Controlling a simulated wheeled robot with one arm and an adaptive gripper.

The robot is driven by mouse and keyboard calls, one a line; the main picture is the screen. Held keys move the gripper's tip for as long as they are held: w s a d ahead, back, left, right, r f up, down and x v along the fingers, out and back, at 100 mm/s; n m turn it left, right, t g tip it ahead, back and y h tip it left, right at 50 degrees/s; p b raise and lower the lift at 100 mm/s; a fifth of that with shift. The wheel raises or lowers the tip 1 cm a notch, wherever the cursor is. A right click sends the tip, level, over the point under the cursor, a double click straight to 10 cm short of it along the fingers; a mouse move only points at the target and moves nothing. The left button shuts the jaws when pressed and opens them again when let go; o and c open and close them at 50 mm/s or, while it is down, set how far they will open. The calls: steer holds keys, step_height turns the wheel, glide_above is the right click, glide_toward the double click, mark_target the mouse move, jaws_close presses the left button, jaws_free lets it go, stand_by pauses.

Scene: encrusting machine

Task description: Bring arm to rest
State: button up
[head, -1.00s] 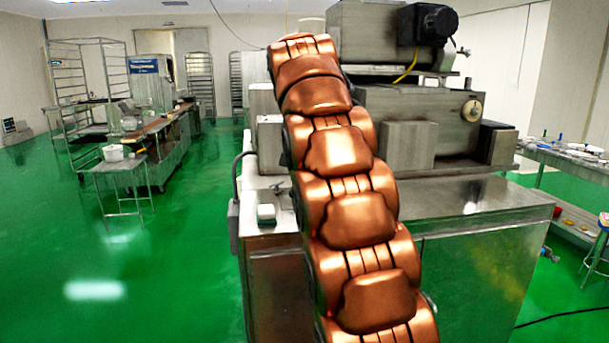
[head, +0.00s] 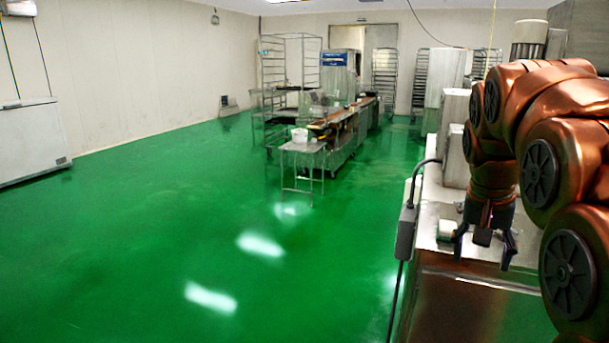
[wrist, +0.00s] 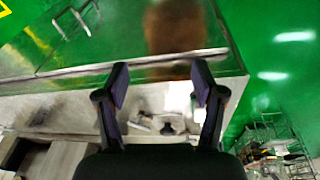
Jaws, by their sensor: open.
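My gripper (head: 485,250) hangs at the right of the head view, pointing down in front of the steel machine (head: 460,195). Its two dark fingers are spread apart, with nothing between them. My copper arm is bent and fills the right side of the head view. In the wrist view my gripper (wrist: 160,85) shows both fingers apart and empty, with the machine's steel top (wrist: 150,98) beyond them. The small white block (head: 446,229) sits on the machine's ledge, just left of the fingers in the head view. Whether the fingers touch the machine cannot be told.
A grey box (head: 406,232) with a cable is on the machine's left side. A small steel table (head: 303,148) with a white tub stands farther back, near a long workbench. A white chest freezer (head: 30,140) is at the far left. The green floor between is clear.

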steer(key=s+a+f+n+g+p, duration=0.1)
steer(key=s+a+f, duration=0.3)
steer(key=s, duration=0.5)
steer(key=s+a+f+n+g+y+p, duration=0.1)
steer(key=s+a+f+n, duration=0.2)
steer(key=s+f, duration=0.3)
steer(key=s+a+f+n+g+y+p, duration=0.1)
steer(key=s+a+f, duration=0.4)
steer(key=s, duration=0.7)
steer(key=shift+s+a+f+n, duration=0.15)
steer(key=shift+a+f+n, duration=0.25)
steer(key=shift+n, duration=0.4)
steer(key=shift+r, duration=0.1)
